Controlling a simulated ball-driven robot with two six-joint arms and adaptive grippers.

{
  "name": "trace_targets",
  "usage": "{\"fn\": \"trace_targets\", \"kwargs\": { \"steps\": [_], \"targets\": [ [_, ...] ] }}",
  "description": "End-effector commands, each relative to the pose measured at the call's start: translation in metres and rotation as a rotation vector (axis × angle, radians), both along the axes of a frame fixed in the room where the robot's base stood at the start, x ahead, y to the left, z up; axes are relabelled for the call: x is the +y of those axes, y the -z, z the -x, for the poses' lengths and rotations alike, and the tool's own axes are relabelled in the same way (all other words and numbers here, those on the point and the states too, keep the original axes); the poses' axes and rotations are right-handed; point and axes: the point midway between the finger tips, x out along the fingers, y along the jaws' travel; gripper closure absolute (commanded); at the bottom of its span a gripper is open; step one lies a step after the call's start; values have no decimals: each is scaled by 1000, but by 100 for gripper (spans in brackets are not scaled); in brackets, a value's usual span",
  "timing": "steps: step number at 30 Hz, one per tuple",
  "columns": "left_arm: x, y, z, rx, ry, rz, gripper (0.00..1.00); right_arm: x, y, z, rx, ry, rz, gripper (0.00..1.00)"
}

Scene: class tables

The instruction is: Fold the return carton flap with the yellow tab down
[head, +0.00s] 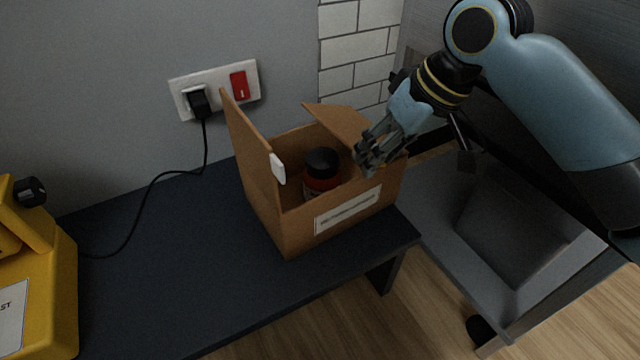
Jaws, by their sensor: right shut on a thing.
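The brown return carton (292,235) stands open on the dark bench. Its right flap (338,119) slants inward, partly over the opening. My right gripper (368,158) is at the near end of this flap and shut on it; the fingers hide the contact. The yellow tab is not clearly visible; the fingers cover that part of the flap. The left flap (252,145) stands up and carries a white tab (278,168). A dark-lidded jar (322,172) with a red-orange body is inside the carton. My left gripper is not in view.
A yellow machine (45,285) stands at far left. A black cable runs from the wall socket (215,88) across the bench. A grey bin-like unit (520,235) is right of the bench.

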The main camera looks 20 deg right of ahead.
Motion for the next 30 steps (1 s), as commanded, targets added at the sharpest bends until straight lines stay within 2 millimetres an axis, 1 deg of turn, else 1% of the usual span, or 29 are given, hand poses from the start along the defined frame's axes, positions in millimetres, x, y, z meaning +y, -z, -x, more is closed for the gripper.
{"fn": "trace_targets", "kwargs": {
  "steps": [1,3,7,17,22,24,30],
  "targets": [
    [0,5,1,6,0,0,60,4,6,0,-1,3,18,84],
    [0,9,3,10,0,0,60,6,10,1,-4,5,57,84],
    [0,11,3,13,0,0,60,8,14,1,-15,4,117,84],
    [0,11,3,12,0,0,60,8,14,1,-17,3,141,84],
    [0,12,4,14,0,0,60,13,23,2,-26,6,209,84],
    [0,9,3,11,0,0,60,14,26,2,-34,6,246,84],
    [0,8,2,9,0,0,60,14,30,2,-39,1,295,84]
  ]
}}
